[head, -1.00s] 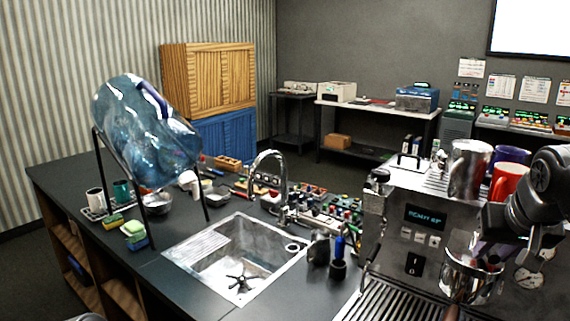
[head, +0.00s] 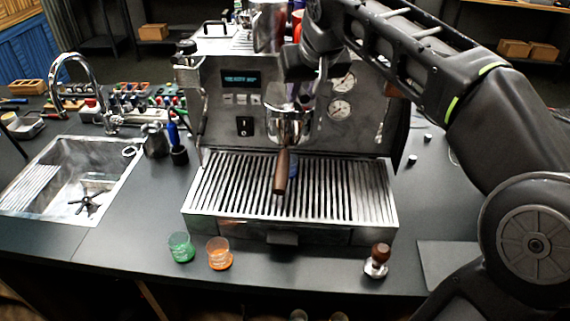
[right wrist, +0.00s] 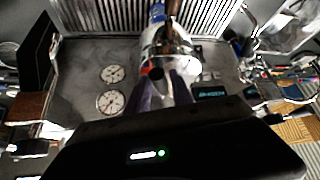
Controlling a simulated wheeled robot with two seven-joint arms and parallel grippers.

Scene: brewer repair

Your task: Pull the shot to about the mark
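The espresso machine (head: 225,97) stands in the middle of the head view with a lit display (head: 241,78). The portafilter (head: 282,170) sits under the group head (head: 288,124), its wooden handle pointing forward. My right gripper (head: 303,90) is in front of the machine at the group head. In the right wrist view its fingers (right wrist: 167,84) are apart near the metal group; I see nothing clearly held. My left gripper is out of view.
A green glass (head: 181,247) and an orange glass (head: 219,254) stand before the drip tray. A wooden-handled tamper (head: 377,262) stands at its right front. A sink (head: 75,185) lies left. Pressure gauges (head: 341,108) are beside the group. My right arm covers the right side.

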